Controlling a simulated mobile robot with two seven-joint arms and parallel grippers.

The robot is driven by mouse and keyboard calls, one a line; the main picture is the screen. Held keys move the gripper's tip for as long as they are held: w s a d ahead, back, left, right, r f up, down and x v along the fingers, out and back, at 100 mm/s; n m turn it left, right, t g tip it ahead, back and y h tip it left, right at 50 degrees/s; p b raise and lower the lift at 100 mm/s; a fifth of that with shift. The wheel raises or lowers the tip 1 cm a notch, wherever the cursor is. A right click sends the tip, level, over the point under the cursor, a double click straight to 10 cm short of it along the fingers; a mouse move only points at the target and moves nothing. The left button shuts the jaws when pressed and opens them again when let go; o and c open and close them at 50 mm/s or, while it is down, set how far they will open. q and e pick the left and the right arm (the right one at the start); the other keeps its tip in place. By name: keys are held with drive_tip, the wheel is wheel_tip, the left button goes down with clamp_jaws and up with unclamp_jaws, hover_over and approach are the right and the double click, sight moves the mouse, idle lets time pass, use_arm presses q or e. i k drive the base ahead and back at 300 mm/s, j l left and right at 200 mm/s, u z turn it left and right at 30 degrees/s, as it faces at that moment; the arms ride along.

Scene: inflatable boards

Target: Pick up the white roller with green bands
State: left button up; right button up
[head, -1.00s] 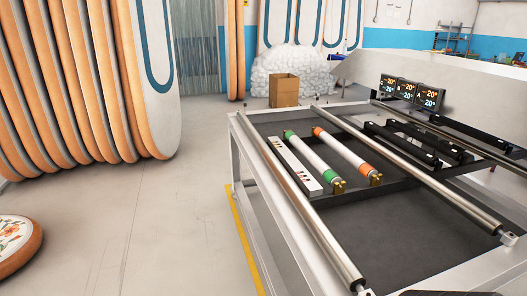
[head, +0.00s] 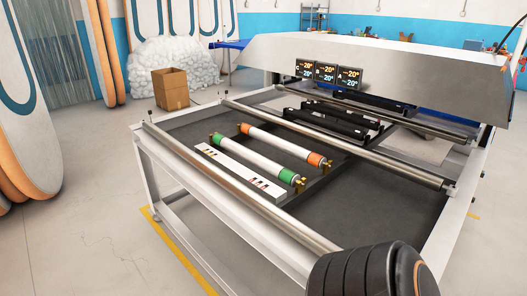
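Brass-coloured brackets sit at the near ends of both rollers. No gripper can be made out in the head view. A dark, rounded part (head: 365,272) with a brownish ring at the bottom right looks like one of my arm links.
A white strip (head: 240,168) with small markings lies left of the green roller. Long metal bars (head: 240,215) cross the table frame. Three small displays (head: 328,72) stand on a large grey machine behind. A cardboard box (head: 171,92) and upright boards stand at left; the left floor is clear.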

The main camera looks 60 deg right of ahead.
sight(285, 176)
drive_tip(key=i+z, duration=0.6)
drive_tip(key=z, duration=0.25)
drive_tip(key=i+j+z, duration=0.1)
drive_tip(key=i+z, duration=0.3)
drive_tip(key=i+j+z, duration=0.2)
drive_tip(key=z, duration=0.2)
drive_tip(key=i+j+z, duration=0.25)
drive_tip(key=z, duration=0.2)
